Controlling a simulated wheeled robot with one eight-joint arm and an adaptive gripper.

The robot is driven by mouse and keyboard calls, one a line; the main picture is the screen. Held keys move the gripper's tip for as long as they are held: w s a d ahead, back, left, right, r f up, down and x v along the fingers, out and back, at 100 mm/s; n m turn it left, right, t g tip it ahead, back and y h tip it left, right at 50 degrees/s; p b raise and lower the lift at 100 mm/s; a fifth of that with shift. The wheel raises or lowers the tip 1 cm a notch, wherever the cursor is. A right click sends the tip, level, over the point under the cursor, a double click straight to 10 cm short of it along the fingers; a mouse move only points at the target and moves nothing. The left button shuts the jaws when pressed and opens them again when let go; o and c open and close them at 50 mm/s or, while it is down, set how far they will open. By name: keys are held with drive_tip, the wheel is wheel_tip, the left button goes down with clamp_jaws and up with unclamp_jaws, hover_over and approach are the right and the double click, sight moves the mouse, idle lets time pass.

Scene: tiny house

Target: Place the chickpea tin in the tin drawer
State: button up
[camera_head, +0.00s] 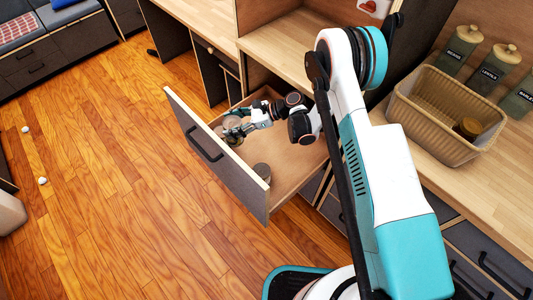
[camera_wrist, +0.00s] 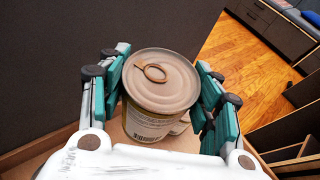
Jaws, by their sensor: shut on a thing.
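My gripper (camera_head: 234,127) is over the open drawer (camera_head: 222,157), inside its left part near the front panel. In the wrist view my gripper (camera_wrist: 160,92) has its teal fingers shut on a tin (camera_wrist: 163,80) with a ring-pull lid. The tin looks upright. A barcode shows on its pale label, but its name cannot be read. The held tin also shows in the head view (camera_head: 232,122), partly behind the fingers. Another dark tin (camera_head: 262,171) stands in the drawer near the front panel. Whether the held tin touches the drawer floor is unclear.
A beige basket (camera_head: 447,115) with a small jar (camera_head: 468,128) stands on the right counter, beside green canisters (camera_head: 460,50). The drawer floor (camera_head: 290,165) is bare on the right. Wooden floor lies open to the left, with two small white objects.

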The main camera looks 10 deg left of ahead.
wheel_tip(320, 180, down, 6)
drive_tip(key=b, duration=0.4)
drive_tip(key=shift+b, duration=0.35)
wheel_tip(320, 180, down, 10)
drive_tip(key=b, duration=0.4)
drive_tip(key=o, duration=1.4)
drive_tip(key=shift+f, duration=0.1)
drive_tip(key=shift+d+r, duration=0.15)
drive_tip(key=shift+r, duration=0.05)
drive_tip(key=p+v, duration=0.2)
drive_tip(key=v, duration=0.5)
drive_tip(key=shift+p, duration=0.4)
